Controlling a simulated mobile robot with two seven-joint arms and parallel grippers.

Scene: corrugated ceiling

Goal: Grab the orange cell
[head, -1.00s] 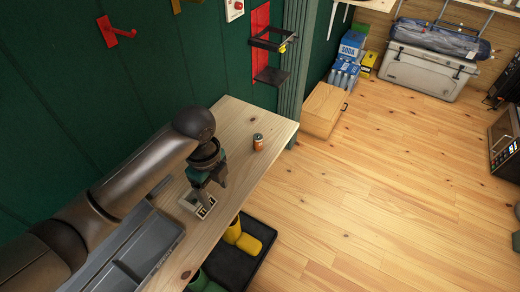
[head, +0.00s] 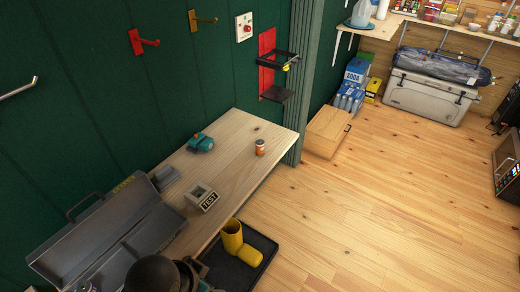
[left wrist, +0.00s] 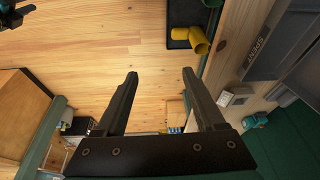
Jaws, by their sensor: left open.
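The orange cell (head: 260,147) is a small orange can shape with a pale top. It stands upright on the wooden bench (head: 236,131), near its far right end, with clear wood around it. My left arm shows at the bottom of the head view, and its gripper is mostly hidden there, well short of the cell. In the left wrist view, my left gripper (left wrist: 160,74) is open and empty, its two dark fingers over the floor. I cannot make out the cell in that view. A dark piece at that view's top left looks like my right gripper (left wrist: 14,14), its jaws unclear.
A box marked TEST (head: 203,196) and a teal object (head: 200,143) sit on the bench. A grey open toolbox (head: 119,226) is at its left.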

